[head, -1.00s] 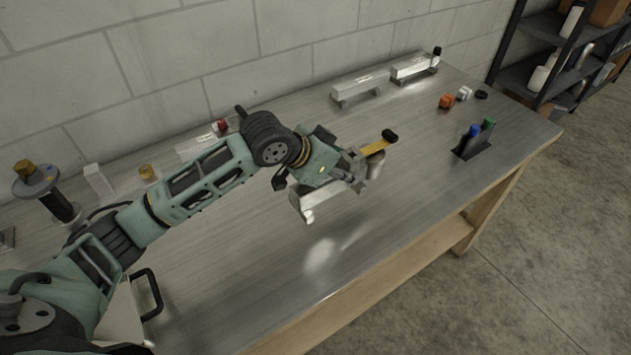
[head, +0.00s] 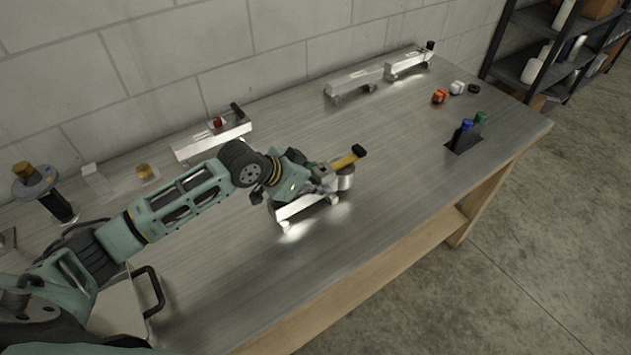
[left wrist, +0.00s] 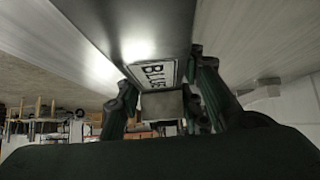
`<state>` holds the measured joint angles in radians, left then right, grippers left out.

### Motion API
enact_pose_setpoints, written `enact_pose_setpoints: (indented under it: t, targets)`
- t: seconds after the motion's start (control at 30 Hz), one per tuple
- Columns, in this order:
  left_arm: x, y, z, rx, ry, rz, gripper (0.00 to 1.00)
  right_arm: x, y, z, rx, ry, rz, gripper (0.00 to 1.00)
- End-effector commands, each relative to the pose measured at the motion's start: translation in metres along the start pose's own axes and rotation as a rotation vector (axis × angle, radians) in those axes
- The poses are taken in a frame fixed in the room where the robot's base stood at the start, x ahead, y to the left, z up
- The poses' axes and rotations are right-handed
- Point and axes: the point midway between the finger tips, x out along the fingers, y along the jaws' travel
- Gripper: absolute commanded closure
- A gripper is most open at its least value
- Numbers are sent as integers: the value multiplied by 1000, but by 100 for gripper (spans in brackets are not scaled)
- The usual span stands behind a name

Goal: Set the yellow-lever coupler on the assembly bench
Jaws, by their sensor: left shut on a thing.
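The yellow-lever coupler (head: 303,206) is a silver metal piece with a yellow lever (head: 345,161) ending in a black grip and a round metal end at its right. My left gripper (head: 312,184) is shut on it over the middle of the assembly bench (head: 390,160). The coupler lies low over the bench top; I cannot tell whether it touches. In the left wrist view, the coupler (left wrist: 150,30) runs between the fingers and shows a white label reading "BLUE". My gripper hides part of its body. My right gripper is not in view.
Other silver couplers stand along the wall: one with a red part (head: 212,138), a plain one (head: 350,82) and one with a black knob (head: 408,63). Orange (head: 439,96) and white (head: 457,87) pieces and a pen holder (head: 463,142) lie right. The bench's front middle is clear.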

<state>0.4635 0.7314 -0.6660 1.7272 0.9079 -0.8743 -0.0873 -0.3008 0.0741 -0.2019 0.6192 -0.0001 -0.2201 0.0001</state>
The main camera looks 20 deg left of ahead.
Motion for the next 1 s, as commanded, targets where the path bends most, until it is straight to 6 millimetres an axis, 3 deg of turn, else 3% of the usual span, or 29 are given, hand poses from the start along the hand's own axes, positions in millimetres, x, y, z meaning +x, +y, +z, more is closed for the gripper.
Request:
enact_pose_setpoints:
  t: [0.13,0.17,0.33,0.73,0.87,1.0]
  targets:
    - [1,0,-2,1,7,-1,100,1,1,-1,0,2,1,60]
    - [2,0,1,0,1,0,64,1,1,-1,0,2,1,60]
    - [1,0,1,0,0,0,49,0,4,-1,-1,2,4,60]
    - [-3,-1,0,0,0,-1,47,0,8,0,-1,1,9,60]
    - [-21,-1,0,3,1,-2,47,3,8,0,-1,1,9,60]
    - [-51,-2,1,4,-1,-3,47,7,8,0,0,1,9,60]
